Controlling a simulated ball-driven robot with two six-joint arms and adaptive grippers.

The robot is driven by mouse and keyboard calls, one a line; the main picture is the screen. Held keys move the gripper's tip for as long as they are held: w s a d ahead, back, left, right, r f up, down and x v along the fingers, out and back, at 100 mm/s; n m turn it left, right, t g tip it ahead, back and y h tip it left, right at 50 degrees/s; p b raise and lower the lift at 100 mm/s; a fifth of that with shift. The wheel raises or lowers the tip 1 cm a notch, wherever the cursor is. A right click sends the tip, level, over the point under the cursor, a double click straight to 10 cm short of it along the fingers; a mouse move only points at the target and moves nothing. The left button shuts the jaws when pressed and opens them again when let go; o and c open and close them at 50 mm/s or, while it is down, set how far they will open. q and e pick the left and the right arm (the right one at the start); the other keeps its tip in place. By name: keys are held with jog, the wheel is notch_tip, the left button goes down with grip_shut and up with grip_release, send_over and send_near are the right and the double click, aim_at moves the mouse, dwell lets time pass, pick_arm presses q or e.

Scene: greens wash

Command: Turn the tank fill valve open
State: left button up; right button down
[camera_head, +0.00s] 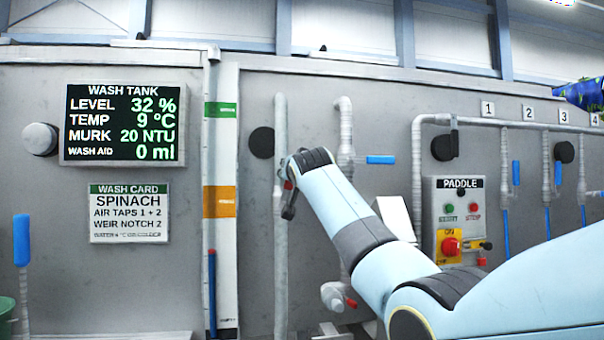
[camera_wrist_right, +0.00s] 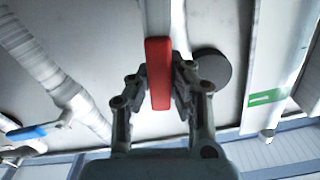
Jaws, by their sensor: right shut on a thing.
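A red lever handle (camera_wrist_right: 158,72) is between the two fingers of my right gripper (camera_wrist_right: 160,84) in the right wrist view. The fingers are shut on it from both sides. The handle lies in line with the pale vertical pipe (camera_wrist_right: 158,15) behind it. In the head view my right gripper (camera_head: 289,196) is at that pipe (camera_head: 281,255), and only a speck of red shows there. No label naming the tank fill valve is visible. The wash tank display (camera_head: 124,125) reads level 32 %. My left gripper is not in view.
A second pipe with a blue lever (camera_head: 380,159) is just right of the gripper; this lever also shows in the wrist view (camera_wrist_right: 25,132). A dark round disc (camera_head: 262,142) is on the wall by the pipe. A paddle control box (camera_head: 459,220) is farther right.

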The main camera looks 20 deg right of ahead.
jog(key=shift+w+a+n, duration=0.1)
jog(key=shift+a+n, duration=0.25)
jog(key=shift+n, duration=0.05)
jog(key=shift+a+n, duration=0.2)
jog(key=shift+n, duration=0.1)
jog(key=shift+w+a+n+p, duration=0.15)
jog(key=shift+a+n+p, duration=0.2)
jog(key=shift+n, duration=0.35)
jog(key=shift+a, duration=0.15)
jog(key=shift+n, duration=0.3)
jog(key=c, duration=1.2)
grip_release()
jog(key=shift+a, duration=0.1)
jog(key=shift+c, duration=0.2)
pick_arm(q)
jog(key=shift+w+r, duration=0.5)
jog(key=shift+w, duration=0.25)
pick_arm(e)
jog(key=shift+o, duration=0.4)
jog(key=shift+r, duration=0.1)
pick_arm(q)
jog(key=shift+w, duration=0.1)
